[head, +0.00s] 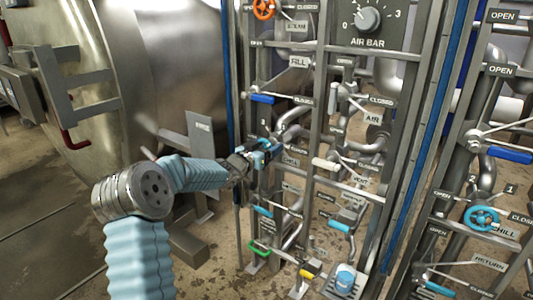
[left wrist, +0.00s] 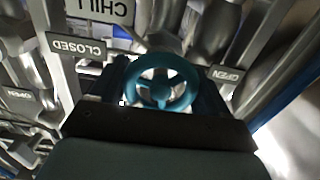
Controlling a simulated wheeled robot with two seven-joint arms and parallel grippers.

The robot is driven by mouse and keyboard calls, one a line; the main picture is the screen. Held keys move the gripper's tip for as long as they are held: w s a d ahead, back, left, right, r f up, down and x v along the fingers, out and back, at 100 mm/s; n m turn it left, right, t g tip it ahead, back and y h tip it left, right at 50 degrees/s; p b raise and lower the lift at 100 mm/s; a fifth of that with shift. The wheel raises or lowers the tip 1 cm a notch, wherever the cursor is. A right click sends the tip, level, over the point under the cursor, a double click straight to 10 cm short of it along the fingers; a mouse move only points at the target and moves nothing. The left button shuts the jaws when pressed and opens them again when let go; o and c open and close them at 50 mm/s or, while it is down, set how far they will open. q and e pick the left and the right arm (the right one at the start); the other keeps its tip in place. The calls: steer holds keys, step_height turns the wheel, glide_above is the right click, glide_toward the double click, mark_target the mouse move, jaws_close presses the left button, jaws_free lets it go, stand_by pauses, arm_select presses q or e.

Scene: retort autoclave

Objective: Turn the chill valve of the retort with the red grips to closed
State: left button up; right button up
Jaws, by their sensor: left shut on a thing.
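A blue-teal chill handwheel (left wrist: 160,82) sits between the fingers of my left gripper (head: 263,150) in the left wrist view. The gripper is shut on it. In the head view the gripper reaches the left valve panel beside a CHILL plate (head: 292,161) and mostly covers the wheel. In the left wrist view the CHILL plate (left wrist: 100,10) is upside down, with a CLOSED plate (left wrist: 82,47) left of the wheel and an OPEN plate (left wrist: 226,74) right of it. A red grip (head: 72,140) shows on the steel retort (head: 170,60). The right gripper is out of view.
Other valves crowd the panel: an orange handwheel (head: 264,9), a blue lever (head: 262,98), a white lever (head: 325,164) and a green handle (head: 259,249). The AIR BAR dial (head: 367,19) is above. Another blue chill wheel (head: 482,218) is on the right panel. Open floor lies lower left.

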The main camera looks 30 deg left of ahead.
arm_select(q)
steer(key=m+b, duration=0.2)
steer(key=m, duration=0.1)
steer(key=shift+d+f+b, duration=0.1)
steer(key=shift+f+b, duration=0.1)
steer(key=shift+b, duration=0.1)
steer(key=m+b, duration=0.2)
steer(key=m, duration=0.1)
steer(key=shift+b, duration=0.3)
steer(key=shift+r+m+b, duration=0.1)
steer(key=shift+m+b, duration=0.75)
steer(key=shift+m, duration=0.75)
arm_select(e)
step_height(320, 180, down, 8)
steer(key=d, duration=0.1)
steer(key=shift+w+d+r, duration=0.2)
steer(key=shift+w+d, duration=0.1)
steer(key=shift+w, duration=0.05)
arm_select(q)
steer(key=o, duration=1)
steer(key=shift+c, duration=0.2)
steer(key=shift+s, duration=0.1)
steer(key=s+a, duration=0.1)
steer(key=s, duration=1.2)
steer(key=shift+s+b, duration=0.3)
steer(key=shift+b, duration=0.15)
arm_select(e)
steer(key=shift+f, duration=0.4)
